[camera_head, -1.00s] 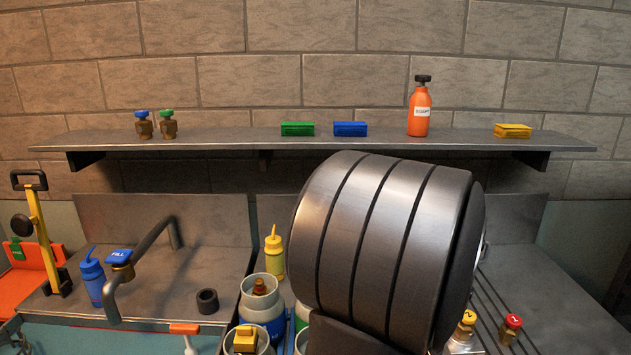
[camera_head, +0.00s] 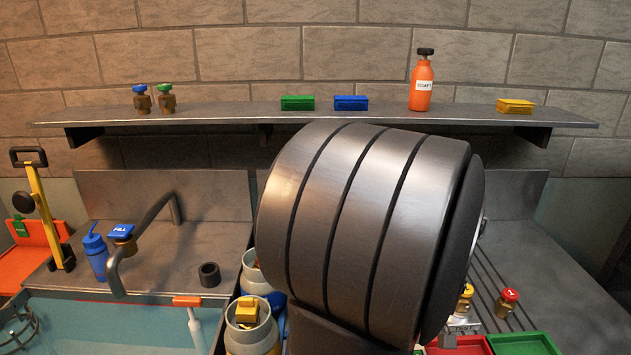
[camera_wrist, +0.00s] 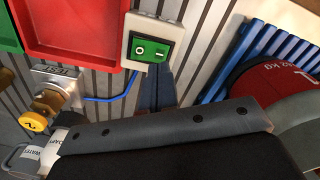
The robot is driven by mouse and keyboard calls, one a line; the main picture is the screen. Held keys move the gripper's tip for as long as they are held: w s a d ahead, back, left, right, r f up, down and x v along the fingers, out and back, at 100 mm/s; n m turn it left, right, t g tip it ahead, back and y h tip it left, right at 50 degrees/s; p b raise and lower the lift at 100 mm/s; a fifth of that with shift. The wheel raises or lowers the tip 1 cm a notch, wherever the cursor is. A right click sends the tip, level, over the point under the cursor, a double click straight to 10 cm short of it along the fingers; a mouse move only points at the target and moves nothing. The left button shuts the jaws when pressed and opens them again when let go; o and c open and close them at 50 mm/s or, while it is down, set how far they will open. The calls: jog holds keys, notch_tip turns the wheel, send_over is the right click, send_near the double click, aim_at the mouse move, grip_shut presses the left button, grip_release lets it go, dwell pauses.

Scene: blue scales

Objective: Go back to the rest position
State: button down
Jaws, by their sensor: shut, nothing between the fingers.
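My gripper (camera_wrist: 162,85) shows in the wrist view as two dark fingers side by side, shut with nothing between them. They point toward a green rocker switch (camera_wrist: 152,46) in a pale frame; I cannot tell whether they touch it. In the head view, a large ribbed grey link of my arm fills the centre and hides the middle of the bench. The gripper itself is not visible there.
In the wrist view, a red tray (camera_wrist: 75,30), a brass valve (camera_wrist: 52,98) and a red "kg" disc (camera_wrist: 268,90) lie around. In the head view, gas bottles (camera_head: 250,335) stand below my arm. A shelf (camera_head: 215,118) with a soap bottle (camera_head: 421,85) runs behind.

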jog(key=d+r+m+y, duration=0.1)
jog(key=d+r+m, duration=0.15)
jog(key=r, duration=0.35)
jog(key=d+r+m, duration=0.1)
jog(key=r+m, duration=0.3)
jog(key=r, duration=0.3)
notch_tip(320, 180, down, 7)
jog(key=shift+a, duration=0.3)
jog(key=c, duration=2.1)
grip_release()
jog(key=shift+n, duration=0.25)
